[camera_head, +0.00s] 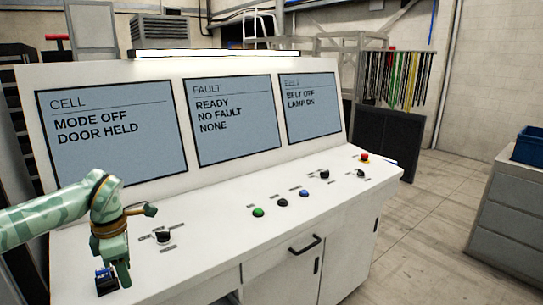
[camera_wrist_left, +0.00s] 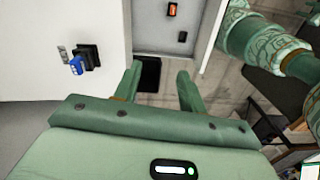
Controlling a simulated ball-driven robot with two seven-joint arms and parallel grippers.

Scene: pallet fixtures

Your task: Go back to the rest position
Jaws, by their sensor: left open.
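My left gripper (camera_head: 121,272) is at the left front edge of the white console (camera_head: 225,232), fingers pointing down. In the left wrist view its two fingers (camera_wrist_left: 160,70) are apart with nothing held between them. A blue knob on a black base (camera_wrist_left: 76,66) is on the white surface left of the fingers, apart from them. In the head view a small blue and black part (camera_head: 104,279) shows right beside the fingers. My right gripper is in neither view, though a green arm link of mine crosses the upper right of the wrist view.
The console bears a black knob (camera_head: 162,236), a green button (camera_head: 258,212), a blue button (camera_head: 304,193) and a red button (camera_head: 365,157). Three screens stand behind; the left screen (camera_head: 110,128) reads MODE OFF, DOOR HELD. Open floor (camera_head: 425,220) lies right, before a grey cabinet (camera_head: 510,215).

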